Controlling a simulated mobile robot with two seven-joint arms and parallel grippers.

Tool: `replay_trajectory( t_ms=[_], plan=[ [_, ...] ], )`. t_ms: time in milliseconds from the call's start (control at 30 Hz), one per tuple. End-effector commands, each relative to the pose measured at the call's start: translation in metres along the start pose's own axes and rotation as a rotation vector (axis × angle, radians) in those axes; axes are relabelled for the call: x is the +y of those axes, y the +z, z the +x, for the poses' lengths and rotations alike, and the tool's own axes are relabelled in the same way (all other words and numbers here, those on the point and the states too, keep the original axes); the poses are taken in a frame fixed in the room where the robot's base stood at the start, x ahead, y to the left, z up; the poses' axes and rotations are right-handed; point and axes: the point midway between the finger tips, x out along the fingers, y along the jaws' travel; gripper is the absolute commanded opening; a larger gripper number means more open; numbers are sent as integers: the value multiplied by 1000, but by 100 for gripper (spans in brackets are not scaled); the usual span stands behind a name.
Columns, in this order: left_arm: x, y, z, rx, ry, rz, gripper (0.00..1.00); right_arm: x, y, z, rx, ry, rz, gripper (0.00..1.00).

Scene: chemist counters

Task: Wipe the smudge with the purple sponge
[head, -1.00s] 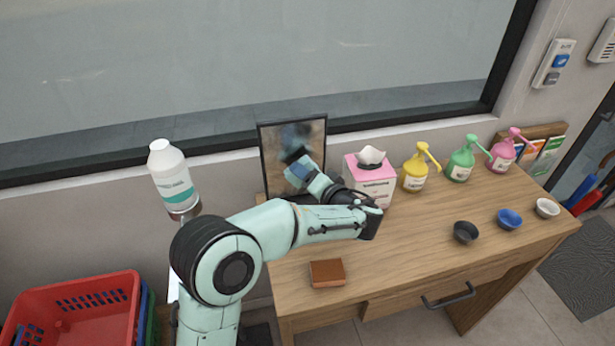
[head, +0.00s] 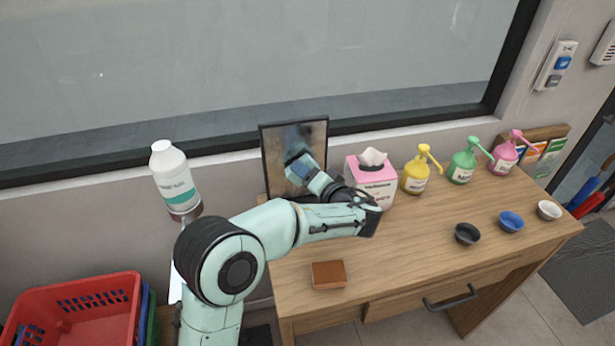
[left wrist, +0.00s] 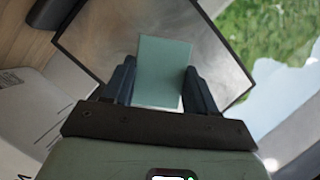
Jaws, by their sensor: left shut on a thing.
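A dark-framed upright panel, like a mirror (head: 316,136), stands at the back left of the desk. Its surface looks mottled, with a darker bluish patch near the top; I cannot tell smudge from reflection. My left gripper (head: 300,163) is in front of the panel. In the left wrist view my left gripper (left wrist: 158,88) is shut on a flat block, likely a sponge (left wrist: 163,72), that looks teal-green, not purple. The block overlaps the panel (left wrist: 215,62) in that view; I cannot tell whether it touches. No purple sponge shows. My right gripper is out of view.
A brown-orange block (head: 328,274) lies at the desk's front left. A pink tissue box (head: 375,180) stands close right of my arm. Yellow (head: 415,176), green (head: 463,166) and pink (head: 503,158) pump bottles and several small bowls are further right. The desk's front middle is clear.

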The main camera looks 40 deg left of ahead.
Motion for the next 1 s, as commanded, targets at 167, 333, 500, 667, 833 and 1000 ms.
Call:
replay_trajectory(
  t_ms=[167, 333, 500, 667, 833, 1000],
  plan=[
    [0, -1, 4, 0, -1, 1, 33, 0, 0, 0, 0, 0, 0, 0],
    [0, -2, 7, -1, -2, 1, 33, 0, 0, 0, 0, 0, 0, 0],
    [0, -3, 9, -1, -2, 1, 33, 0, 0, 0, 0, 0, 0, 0],
    [4, -9, 6, 1, 0, 1, 33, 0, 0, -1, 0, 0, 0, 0],
    [13, -20, 1, 1, 0, 0, 33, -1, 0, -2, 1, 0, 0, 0],
    [20, -30, -4, 0, 0, 1, 33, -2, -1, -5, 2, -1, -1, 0]
  ],
)
